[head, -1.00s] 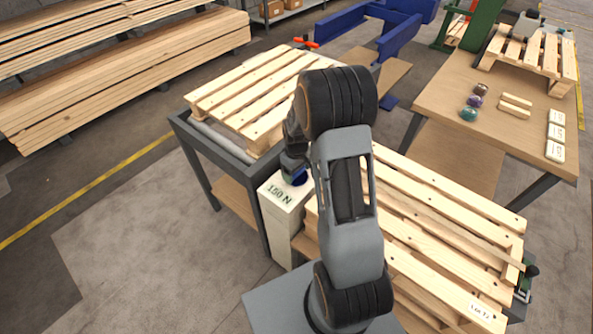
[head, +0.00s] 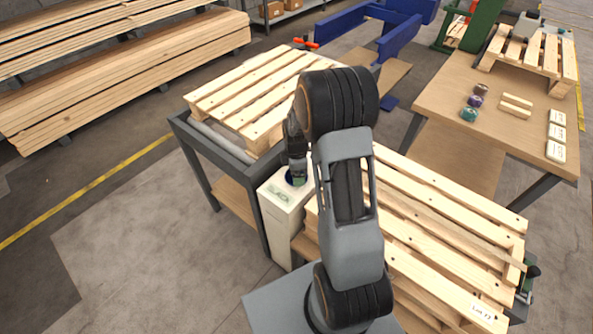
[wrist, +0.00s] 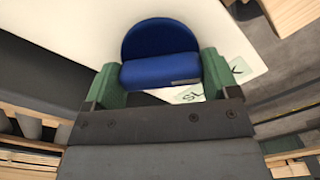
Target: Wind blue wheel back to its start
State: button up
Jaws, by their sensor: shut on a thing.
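The blue wheel (wrist: 160,38) sits on top of a pale post (head: 280,235), with a raised blue bar across it. In the wrist view my gripper (wrist: 160,76) has its green fingers at both ends of this bar and is shut on it. In the head view my gripper (head: 297,172) points down onto the post's top, and only a dark blue bit of the wheel shows beneath it. A light green label (head: 279,194) lies on the post's top. In the wrist view the label (wrist: 190,96) shows "SL" and a "K", the middle hidden by a finger.
A pallet (head: 255,95) lies on a grey-framed table (head: 182,122) behind the post. Stacked pallets (head: 440,240) stand close at the right. A wooden bench (head: 440,100) carries small knobs and white cards.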

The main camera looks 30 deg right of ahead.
jog(key=n, duration=0.4)
jog(key=shift+n, duration=2.2)
jog(key=o, duration=0.8)
notch_tip(320, 180, up, 14)
jog(key=p, duration=0.1)
